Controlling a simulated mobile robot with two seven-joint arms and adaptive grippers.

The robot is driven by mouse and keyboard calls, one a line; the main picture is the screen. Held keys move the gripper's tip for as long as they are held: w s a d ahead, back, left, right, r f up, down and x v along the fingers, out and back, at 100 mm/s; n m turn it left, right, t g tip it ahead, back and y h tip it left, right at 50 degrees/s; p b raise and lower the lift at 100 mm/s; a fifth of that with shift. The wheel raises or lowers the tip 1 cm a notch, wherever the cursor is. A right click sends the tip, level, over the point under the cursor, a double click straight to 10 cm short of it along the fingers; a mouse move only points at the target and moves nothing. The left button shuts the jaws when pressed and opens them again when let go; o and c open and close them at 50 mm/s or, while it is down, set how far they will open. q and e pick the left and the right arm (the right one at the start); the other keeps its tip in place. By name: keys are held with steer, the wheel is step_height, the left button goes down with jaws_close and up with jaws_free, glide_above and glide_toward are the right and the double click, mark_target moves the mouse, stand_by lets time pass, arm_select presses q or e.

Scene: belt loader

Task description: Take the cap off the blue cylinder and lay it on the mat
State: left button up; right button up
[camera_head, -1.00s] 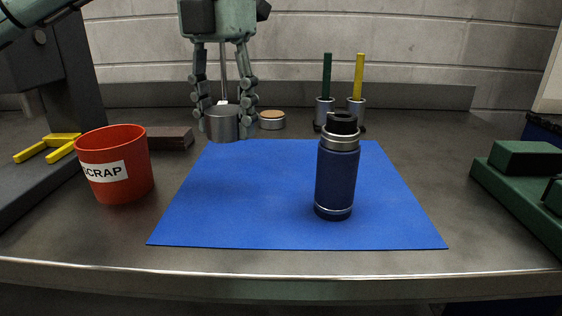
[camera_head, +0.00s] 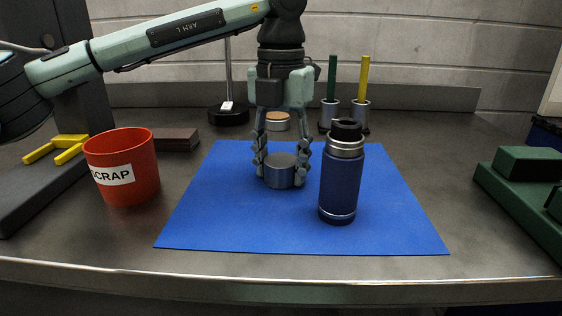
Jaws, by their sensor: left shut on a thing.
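The blue cylinder (camera_head: 341,185) is a bottle standing upright on the right part of the blue mat (camera_head: 220,225). Its steel neck and a dark top piece show at its upper end. My left gripper (camera_head: 281,171) points down over the mat, just left of the bottle. Its fingers are shut around a grey metal cap (camera_head: 280,176). The cap is low over the mat; I cannot tell whether it touches the mat. My right gripper is not in view.
A red SCRAP bin (camera_head: 124,168) stands left of the mat. Behind are a brown block (camera_head: 176,140), a round cork-topped tin (camera_head: 277,121) and two cups holding a green stick (camera_head: 331,78) and a yellow stick (camera_head: 363,78). A green fixture (camera_head: 527,180) is at right. The mat's front is clear.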

arm_select(q)
steer(key=shift+f, duration=0.15)
steer(key=o, duration=1.3)
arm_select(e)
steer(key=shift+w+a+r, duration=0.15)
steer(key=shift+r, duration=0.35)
